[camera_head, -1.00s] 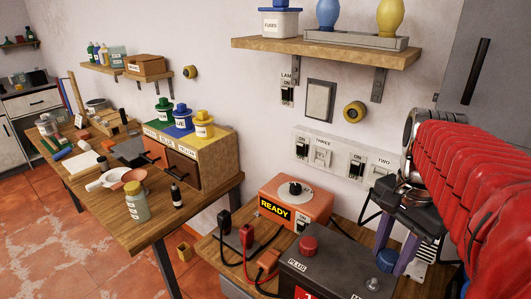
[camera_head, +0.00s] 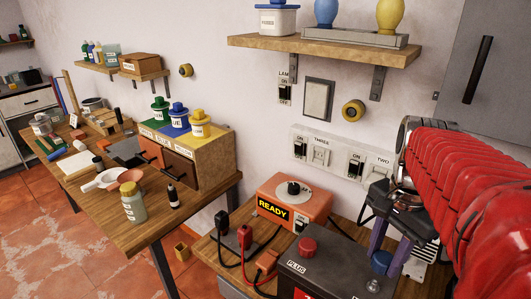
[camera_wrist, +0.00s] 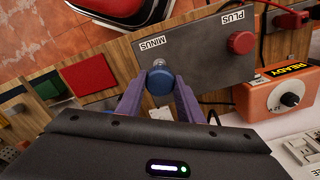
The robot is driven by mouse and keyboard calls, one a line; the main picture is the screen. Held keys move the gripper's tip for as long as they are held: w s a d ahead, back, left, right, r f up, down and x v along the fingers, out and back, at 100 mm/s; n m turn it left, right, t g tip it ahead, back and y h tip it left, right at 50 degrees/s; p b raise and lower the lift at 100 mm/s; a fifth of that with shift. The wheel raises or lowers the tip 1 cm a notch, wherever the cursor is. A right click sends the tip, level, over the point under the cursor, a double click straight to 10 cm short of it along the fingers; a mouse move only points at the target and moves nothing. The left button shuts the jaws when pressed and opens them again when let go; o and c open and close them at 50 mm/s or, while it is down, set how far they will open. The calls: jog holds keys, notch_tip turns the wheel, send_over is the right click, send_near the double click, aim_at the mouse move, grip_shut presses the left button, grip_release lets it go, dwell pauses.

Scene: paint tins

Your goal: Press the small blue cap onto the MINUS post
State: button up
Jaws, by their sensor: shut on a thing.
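My gripper (camera_wrist: 161,84) has purple fingers shut on the small blue cap (camera_wrist: 159,81). In the head view, the cap (camera_head: 381,262) is at the fingertips (camera_head: 386,256), over the right part of the dark battery box (camera_head: 322,270). The grey MINUS post (camera_head: 372,285) shows just below the cap there. In the wrist view, the post (camera_wrist: 158,63) peeks out past the cap's edge, beside the MINUS label (camera_wrist: 151,44). The cap looks a little above the post; the gap is hard to judge. A red cap (camera_wrist: 240,42) sits beside the PLUS label.
An orange READY box (camera_head: 295,204) stands behind the battery. Red and black clamps with cables (camera_head: 244,238) lie left of it. Wall switches (camera_head: 342,153) are close behind my arm. A workbench with paint tins (camera_head: 200,129) stands at left.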

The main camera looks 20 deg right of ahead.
aim_at(375, 281)
jog(key=shift+f, duration=2)
jog(key=shift+f, duration=1.5)
dwell(0.8)
jog(key=o, duration=1)
jog(key=shift+c, duration=0.2)
notch_tip(375, 281, up, 14)
jog(key=shift+f, duration=0.15)
